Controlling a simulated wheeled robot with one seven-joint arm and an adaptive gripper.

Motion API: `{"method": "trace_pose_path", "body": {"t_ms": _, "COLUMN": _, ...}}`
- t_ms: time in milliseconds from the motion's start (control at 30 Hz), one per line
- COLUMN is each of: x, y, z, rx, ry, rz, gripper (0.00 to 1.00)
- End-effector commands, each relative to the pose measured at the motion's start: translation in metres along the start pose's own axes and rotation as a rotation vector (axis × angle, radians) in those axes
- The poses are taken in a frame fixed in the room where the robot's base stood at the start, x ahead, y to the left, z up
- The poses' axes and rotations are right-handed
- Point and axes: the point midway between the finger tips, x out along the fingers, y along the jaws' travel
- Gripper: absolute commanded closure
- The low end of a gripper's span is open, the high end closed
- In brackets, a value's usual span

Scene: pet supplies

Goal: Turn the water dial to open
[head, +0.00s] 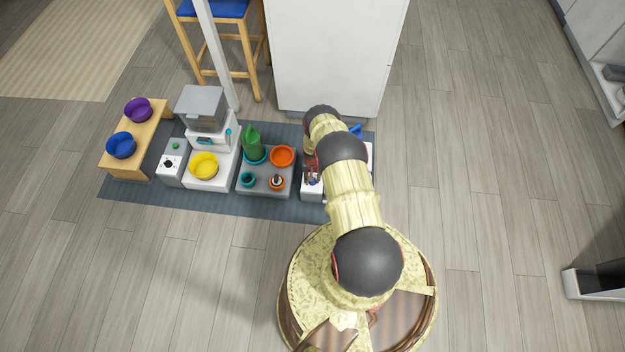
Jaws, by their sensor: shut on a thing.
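My gripper (313,178) is at the end of my arm, low over the front left of a white unit (312,194) at the right end of the mat. Its fingers are shut on a small part at the unit's top, which appears to be the water dial; the fingers hide it, so its setting cannot be read. My arm covers much of this unit, and a blue part (356,130) shows behind the arm.
A grey tray (266,188) left of my gripper holds a green bottle (251,143), an orange bowl (282,156) and small cups. Further left are a feeder (203,110), a yellow bowl (204,165) and a wooden bench (136,157) with two bowls.

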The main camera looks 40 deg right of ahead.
Motion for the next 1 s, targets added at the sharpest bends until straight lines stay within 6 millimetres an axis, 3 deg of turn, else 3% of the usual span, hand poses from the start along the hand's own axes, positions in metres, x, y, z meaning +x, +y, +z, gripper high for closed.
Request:
{"method": "trace_pose_path", "body": {"t_ms": 700, "x": 0.0001, "y": 0.0000, "z": -0.0002, "rx": 0.078, "ry": 0.001, "rz": 0.000, "gripper": 0.95}}
{"method": "trace_pose_path", "body": {"t_ms": 733, "x": 0.0001, "y": 0.0000, "z": -0.0002, "rx": 0.078, "ry": 0.001, "rz": 0.000, "gripper": 0.70}}
{"method": "trace_pose_path", "body": {"t_ms": 1000, "x": 0.0001, "y": 0.0000, "z": -0.0001, "rx": 0.077, "ry": 0.000, "rz": 0.000, "gripper": 0.54}}
